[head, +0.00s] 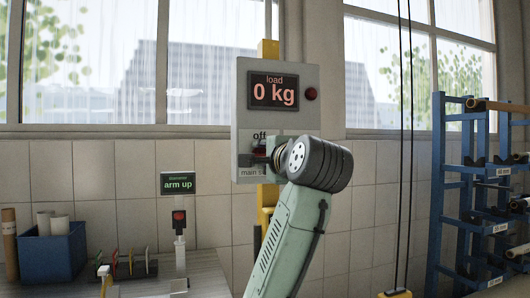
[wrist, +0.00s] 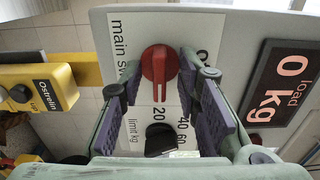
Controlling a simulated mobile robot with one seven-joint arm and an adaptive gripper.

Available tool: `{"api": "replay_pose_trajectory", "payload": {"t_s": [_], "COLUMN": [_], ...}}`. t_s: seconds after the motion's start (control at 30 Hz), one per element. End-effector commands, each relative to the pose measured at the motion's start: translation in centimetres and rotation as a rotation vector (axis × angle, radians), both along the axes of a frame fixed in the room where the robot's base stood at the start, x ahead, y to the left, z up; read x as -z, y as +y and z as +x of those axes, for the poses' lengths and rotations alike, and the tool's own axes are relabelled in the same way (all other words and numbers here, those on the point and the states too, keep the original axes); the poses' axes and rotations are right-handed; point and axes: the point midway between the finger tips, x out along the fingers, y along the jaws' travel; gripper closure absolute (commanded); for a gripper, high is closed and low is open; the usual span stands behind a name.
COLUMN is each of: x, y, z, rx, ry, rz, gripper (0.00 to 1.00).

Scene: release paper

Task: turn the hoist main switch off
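The main switch is a red rotary knob (wrist: 160,66) on a white plate marked "main sw…" in the wrist view. Its raised handle runs up and down in that picture. In the head view it is mostly hidden behind my wrist, with a bit of red under the "off" label (head: 259,136). My gripper (wrist: 162,84) is open, one finger on each side of the knob. I cannot tell whether either finger touches it. In the head view my gripper (head: 263,159) is at the lower part of the grey hoist panel (head: 240,110).
A display (head: 273,93) reads "0 kg". A black limit knob (wrist: 160,138) sits beside the switch. A yellow box (wrist: 38,87) is left in the wrist view. A blue bin (head: 50,258) and an "arm up" sign (head: 179,184) are left, a blue rack (head: 440,190) right.

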Motion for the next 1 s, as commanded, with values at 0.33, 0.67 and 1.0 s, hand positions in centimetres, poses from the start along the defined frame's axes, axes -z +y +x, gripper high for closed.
{"api": "replay_pose_trajectory", "payload": {"t_s": [0.33,0.67,1.0], "x": [0.04,0.03,0.04], "y": [0.03,0.02,0.01], "z": [0.05,0.03,0.04], "rx": [0.0,0.0,0.0], "ry": [0.0,0.0,0.0], "rz": [0.0,0.0,-0.001], "gripper": [0.77,0.99,1.0]}}
